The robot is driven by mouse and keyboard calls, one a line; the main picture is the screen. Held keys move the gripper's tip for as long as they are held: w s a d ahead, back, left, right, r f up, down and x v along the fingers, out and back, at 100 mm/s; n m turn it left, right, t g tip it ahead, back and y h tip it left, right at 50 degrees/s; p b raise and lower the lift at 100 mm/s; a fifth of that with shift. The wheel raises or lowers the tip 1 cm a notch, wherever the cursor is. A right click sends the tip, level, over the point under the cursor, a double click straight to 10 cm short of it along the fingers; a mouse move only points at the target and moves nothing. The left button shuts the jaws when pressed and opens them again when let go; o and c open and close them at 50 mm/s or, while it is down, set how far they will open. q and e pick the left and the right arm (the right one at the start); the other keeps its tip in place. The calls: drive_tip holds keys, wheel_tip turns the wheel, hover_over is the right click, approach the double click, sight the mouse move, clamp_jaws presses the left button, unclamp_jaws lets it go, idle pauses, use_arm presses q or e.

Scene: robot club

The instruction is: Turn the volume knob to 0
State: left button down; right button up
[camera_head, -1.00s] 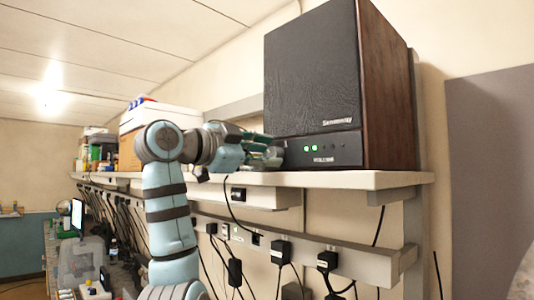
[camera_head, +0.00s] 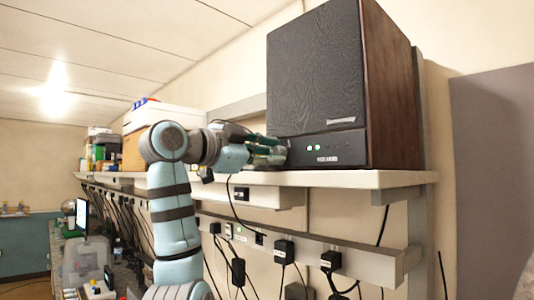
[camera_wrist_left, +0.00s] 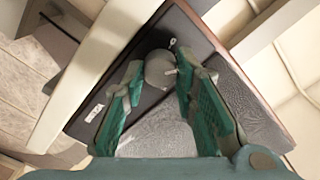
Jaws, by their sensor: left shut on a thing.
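The speaker (camera_head: 315,70) is a tall box with a dark front and brown wooden side, on the wall shelf. Its lower panel (camera_head: 345,147) has two green lights and a white label. My left gripper (camera_head: 280,153) reaches the left end of that panel and hides the volume knob there. In the left wrist view, the round grey volume knob (camera_wrist_left: 159,70) sits between the fingertips of the left gripper (camera_wrist_left: 160,77), which is shut on it. A small white mark (camera_wrist_left: 173,42) shows beside the knob. My right gripper is not in view.
The shelf (camera_head: 350,179) runs beneath the speaker, with cables and black plugs (camera_head: 284,250) below it. A white box (camera_head: 165,115) and other goods stand farther left on the shelf. A grey panel (camera_head: 495,170) is at the right.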

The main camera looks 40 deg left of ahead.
use_arm(q)
drive_tip(key=shift+r+n, duration=0.15)
drive_tip(key=shift+n, duration=0.15)
drive_tip(key=n, duration=0.4)
drive_tip(key=shift+n+b, duration=0.45)
drive_tip(key=shift+n, duration=1.95)
drive_tip(key=c, duration=1.5)
unclamp_jaws()
drive_tip(key=shift+o, duration=1.1)
drive_tip(key=shift+w, duration=0.25)
